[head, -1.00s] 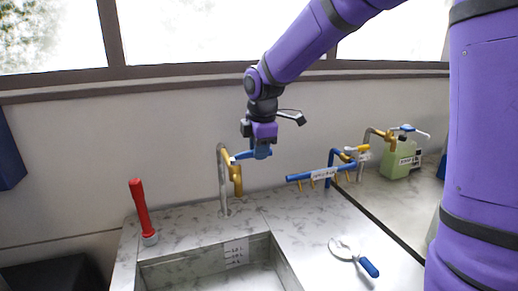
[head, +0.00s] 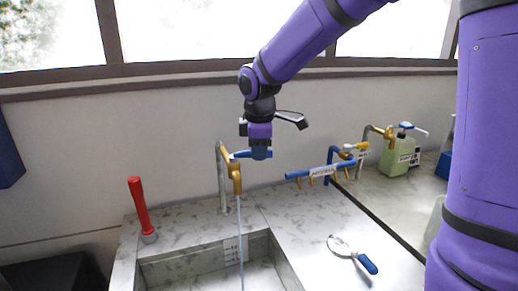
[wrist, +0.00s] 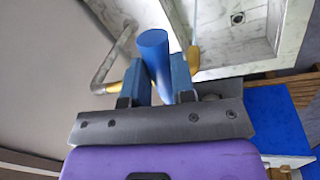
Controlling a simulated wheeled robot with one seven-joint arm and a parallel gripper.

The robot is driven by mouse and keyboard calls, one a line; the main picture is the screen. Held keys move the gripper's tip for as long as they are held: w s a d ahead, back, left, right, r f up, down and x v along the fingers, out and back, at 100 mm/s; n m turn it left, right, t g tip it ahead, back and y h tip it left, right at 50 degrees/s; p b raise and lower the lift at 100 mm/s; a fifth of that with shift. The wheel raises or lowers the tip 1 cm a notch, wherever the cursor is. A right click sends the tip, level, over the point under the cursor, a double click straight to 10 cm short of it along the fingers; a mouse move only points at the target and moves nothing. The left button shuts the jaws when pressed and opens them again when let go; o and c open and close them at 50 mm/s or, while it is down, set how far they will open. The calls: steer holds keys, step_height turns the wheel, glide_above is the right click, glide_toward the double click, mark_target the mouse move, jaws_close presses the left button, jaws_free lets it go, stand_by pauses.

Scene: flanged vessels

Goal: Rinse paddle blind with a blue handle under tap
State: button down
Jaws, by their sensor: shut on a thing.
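The paddle blind (head: 340,246) lies flat on the counter right of the sink, with its ring end up-left and its blue handle (head: 367,263) toward the lower right. The brass tap (head: 236,178) stands on a grey pipe behind the sink (head: 282,258). My gripper (head: 260,154) is shut on the tap's blue lever (head: 240,154). In the wrist view the blue lever (wrist: 152,48) sits between the two blue fingers. A thin stream of water (head: 240,240) falls from the tap into the sink.
A red-handled tool (head: 140,205) stands upright left of the sink. A blue rail with a label (head: 322,171) stands at the back right. Further right are another brass tap (head: 385,133) and a green pump bottle (head: 398,157). Counter around the paddle blind is clear.

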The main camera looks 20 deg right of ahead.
steer(key=c, duration=0.9)
jaws_free()
steer(key=shift+c, duration=0.2)
step_height(320, 180, up, 11)
steer(key=s, duration=0.2)
steer(key=shift+a+f, duration=0.15)
steer(key=shift+a, duration=0.15)
